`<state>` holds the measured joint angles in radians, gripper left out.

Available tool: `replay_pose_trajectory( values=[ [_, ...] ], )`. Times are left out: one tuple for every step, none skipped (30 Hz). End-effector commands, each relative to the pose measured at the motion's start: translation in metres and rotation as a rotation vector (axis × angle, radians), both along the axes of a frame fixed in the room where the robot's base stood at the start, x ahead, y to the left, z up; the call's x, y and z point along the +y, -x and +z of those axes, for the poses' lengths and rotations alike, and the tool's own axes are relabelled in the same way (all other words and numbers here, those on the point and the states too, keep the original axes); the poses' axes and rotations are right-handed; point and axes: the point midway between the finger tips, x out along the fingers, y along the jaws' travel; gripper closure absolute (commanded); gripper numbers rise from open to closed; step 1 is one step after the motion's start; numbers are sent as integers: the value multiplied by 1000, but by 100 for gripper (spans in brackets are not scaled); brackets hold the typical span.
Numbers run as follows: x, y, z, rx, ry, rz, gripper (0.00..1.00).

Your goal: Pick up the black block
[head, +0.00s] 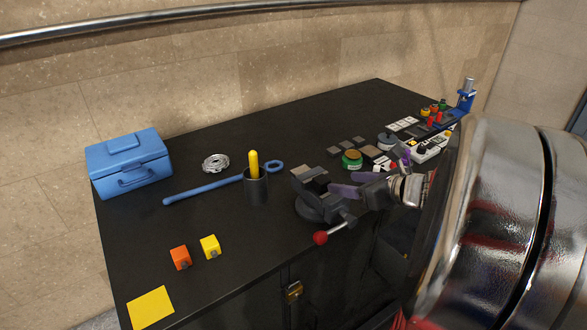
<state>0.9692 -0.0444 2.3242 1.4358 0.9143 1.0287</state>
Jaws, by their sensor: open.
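My own large silver arm link hides the right side of the bench.
A dark vise (318,207) with a red-knobbed handle (320,238) stands beside my gripper. A cup (256,188), blue wrench (205,190), blue toolbox (130,163), orange cube (180,258) and yellow cube (210,247) are to the left. Small parts crowd the right end.

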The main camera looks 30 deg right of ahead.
Motion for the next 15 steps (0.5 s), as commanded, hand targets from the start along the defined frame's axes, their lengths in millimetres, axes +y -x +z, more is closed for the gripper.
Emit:
replay_pose_trajectory(
  values=[
    [2,-7,-5,3,-1,4,47],
    [3,-10,-7,3,-2,3,47],
    [4,-15,-9,2,-3,4,47],
    [4,-19,-11,2,-2,4,47],
    [4,-22,-13,2,-2,4,47],
    [5,-26,-15,2,-2,4,47],
    [5,-28,-16,2,-1,4,47],
    [6,-30,-17,1,-1,4,47],
    [6,-32,-18,1,-1,2,47],
    [5,-33,-18,1,-1,2,47],
    [5,-34,-19,1,1,1,47],
    [5,-34,-19,1,1,1,47],
    [5,-34,-19,1,1,1,47],
    [5,-34,-19,1,1,1,47],
    [5,-34,-19,1,1,1,47]
  ],
)
